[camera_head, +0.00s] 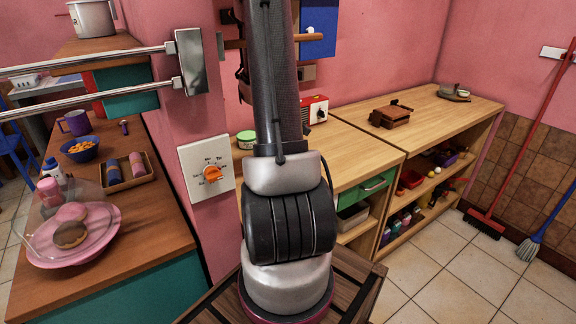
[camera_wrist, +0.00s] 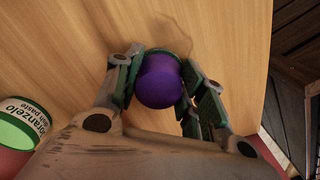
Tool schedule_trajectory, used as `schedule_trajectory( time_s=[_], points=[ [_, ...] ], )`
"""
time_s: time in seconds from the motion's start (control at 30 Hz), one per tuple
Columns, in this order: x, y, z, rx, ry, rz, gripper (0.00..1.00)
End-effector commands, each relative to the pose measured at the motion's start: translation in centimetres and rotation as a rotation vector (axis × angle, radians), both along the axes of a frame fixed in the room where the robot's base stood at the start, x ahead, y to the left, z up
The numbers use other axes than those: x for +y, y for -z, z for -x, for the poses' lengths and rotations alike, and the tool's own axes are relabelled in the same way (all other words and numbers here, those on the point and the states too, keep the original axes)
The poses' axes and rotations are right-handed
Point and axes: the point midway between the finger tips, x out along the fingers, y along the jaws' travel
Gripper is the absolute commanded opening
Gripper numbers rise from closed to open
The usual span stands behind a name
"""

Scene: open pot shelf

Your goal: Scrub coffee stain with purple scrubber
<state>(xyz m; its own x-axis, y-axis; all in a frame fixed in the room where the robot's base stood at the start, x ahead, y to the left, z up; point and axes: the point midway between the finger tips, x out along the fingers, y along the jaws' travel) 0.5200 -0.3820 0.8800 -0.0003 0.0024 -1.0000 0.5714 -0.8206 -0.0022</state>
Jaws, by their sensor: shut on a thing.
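The purple scrubber (camera_wrist: 160,85) is round and sits between the fingers of my gripper (camera_wrist: 158,70) in the wrist view. The green-padded fingers press on it from both sides. It is over the light wooden counter top (camera_wrist: 70,40); I cannot tell whether it touches the wood. A faint brown curved mark shows on the wood just beyond the scrubber; I cannot tell if it is the coffee stain or a shadow. In the head view my arm hides the gripper and scrubber.
The counter in the head view (camera_head: 340,112) carries a red box (camera_head: 314,109) and a brown wooden item (camera_head: 390,116). A wall dial panel (camera_head: 206,168) is left of my arm.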

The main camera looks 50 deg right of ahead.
Motion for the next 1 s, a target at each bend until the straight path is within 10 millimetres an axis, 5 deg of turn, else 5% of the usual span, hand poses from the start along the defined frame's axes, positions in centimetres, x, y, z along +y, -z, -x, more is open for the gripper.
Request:
schedule_trajectory(
  time_s=[0.13, 0.37, 0.77, 1.0],
  points=[
    [1.8, -0.1, -0.1, 0.003, -0.002, -0.005, 0.10],
    [2.2, 0.2, -0.1, 0.005, 0.002, -0.005, 0.10],
    [-0.8, 0.7, 1.0, 0.009, 0.007, -0.007, 0.10],
    [-1.9, 0.7, 1.4, 0.010, 0.005, -0.008, 0.02]
  ],
)
